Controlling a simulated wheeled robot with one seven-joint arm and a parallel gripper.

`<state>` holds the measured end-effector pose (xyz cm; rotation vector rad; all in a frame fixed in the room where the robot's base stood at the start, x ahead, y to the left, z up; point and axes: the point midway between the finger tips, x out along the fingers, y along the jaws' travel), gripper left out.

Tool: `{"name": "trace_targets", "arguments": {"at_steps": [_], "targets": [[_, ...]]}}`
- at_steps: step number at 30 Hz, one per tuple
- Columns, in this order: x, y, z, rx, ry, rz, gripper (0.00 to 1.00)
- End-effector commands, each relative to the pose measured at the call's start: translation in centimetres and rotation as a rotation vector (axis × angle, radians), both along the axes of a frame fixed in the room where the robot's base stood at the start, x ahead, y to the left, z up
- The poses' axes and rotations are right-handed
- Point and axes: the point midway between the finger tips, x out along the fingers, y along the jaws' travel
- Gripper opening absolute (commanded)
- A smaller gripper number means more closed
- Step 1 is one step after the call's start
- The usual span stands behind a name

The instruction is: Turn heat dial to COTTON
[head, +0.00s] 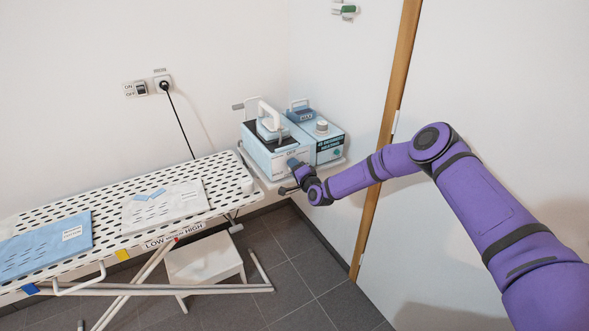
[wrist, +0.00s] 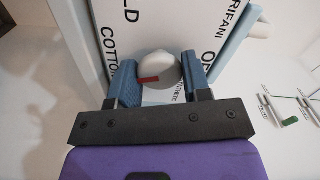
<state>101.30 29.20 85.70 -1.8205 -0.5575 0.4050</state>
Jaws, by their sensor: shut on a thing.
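The heat dial (wrist: 158,66) is a round white knob with a red pointer mark on the front of the ironing station. In the wrist view COTTON is printed left of the dial, OFF right of it, and a partly hidden label ending in "THETIC" below right. The red mark lies on the dial's lower left side. My gripper (wrist: 160,80) has its blue fingers on either side of the dial, shut on it. In the head view my gripper (head: 296,165) is at the front of the pale blue station (head: 264,155), and hides the dial.
A white iron (head: 268,122) stands on the station. A second blue box (head: 328,140) with a white knob is beside it on the right. The perforated ironing board (head: 110,225), with folded cloths, is to the left. A wooden door edge (head: 392,110) is behind my arm.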

Motion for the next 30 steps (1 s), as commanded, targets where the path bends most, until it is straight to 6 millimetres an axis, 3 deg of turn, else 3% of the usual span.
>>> {"name": "trace_targets", "arguments": {"at_steps": [12, 30], "targets": [[-0.1, -0.03, -0.23, 0.207, 0.144, 0.0, 0.21], [-0.08, -0.02, -0.18, 0.258, 0.178, 0.0, 0.21]]}}
